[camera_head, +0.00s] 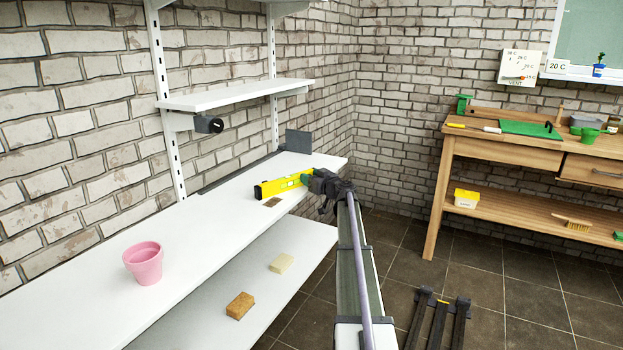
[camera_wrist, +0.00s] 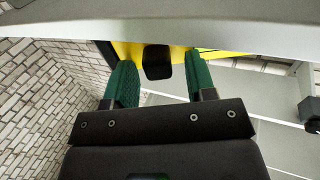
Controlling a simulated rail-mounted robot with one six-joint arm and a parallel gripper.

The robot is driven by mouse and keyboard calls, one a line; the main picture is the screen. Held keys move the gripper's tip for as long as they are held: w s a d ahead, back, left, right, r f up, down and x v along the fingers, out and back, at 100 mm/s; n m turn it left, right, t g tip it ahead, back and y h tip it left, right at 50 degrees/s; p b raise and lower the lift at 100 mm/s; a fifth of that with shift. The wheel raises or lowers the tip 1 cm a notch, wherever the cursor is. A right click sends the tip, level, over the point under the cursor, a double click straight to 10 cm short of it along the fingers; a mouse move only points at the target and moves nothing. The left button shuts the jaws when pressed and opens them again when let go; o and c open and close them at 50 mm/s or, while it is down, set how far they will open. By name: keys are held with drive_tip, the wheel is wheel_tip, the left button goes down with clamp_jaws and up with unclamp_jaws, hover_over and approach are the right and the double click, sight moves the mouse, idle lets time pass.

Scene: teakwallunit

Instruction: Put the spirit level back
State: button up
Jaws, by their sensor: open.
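The spirit level (camera_head: 280,187) is a yellow bar with a black end. It is at the far part of the long white shelf (camera_head: 190,230), near the front edge; I cannot tell whether it rests flat there. My gripper (camera_head: 308,178) is at the level's right end, its green fingertips close to it. In the wrist view the yellow level (camera_wrist: 128,50) runs across beyond the fingertips, with a black block (camera_wrist: 157,62) between the two green fingers of my gripper (camera_wrist: 158,70). The fingers stand apart, open. Contact with the level cannot be made out.
A small brown piece (camera_head: 272,202) lies beside the level. A dark grey plate (camera_head: 298,141) stands behind it. A pink pot (camera_head: 143,263) stands nearer on the shelf. Two sponges (camera_head: 240,305) (camera_head: 281,263) lie on the lower shelf. A wooden workbench (camera_head: 505,149) stands at right.

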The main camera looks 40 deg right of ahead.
drive_tip(key=shift+r, duration=0.2)
drive_tip(key=s, duration=1.2)
